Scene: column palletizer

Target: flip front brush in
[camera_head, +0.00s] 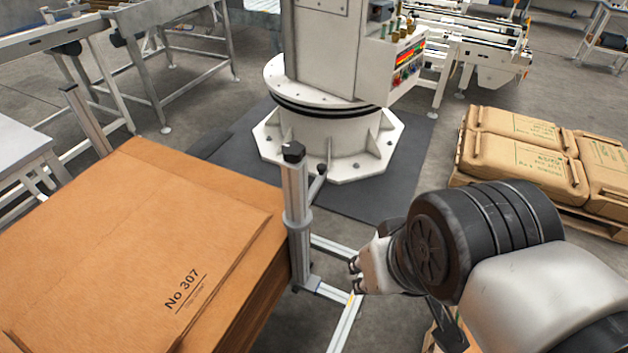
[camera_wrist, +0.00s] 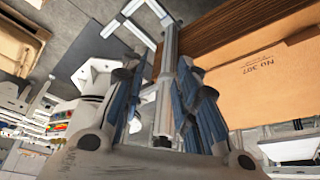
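A short lever with a dark knob (camera_head: 318,183) sticks out from the post's right side. I cannot make out bristles, so I cannot tell whether this lever is the front brush. My gripper (camera_head: 356,278) is right of the post and apart from it in the head view. In the wrist view my gripper (camera_wrist: 158,88) is open, and the post (camera_wrist: 171,45) shows between its fingers, apparently beyond them.
A white machine pedestal (camera_head: 325,135) stands on a dark mat behind the post. Brown sacks (camera_head: 520,150) lie on a pallet at right. A conveyor frame (camera_head: 150,60) is at back left. An aluminium floor frame (camera_head: 345,325) runs below my gripper.

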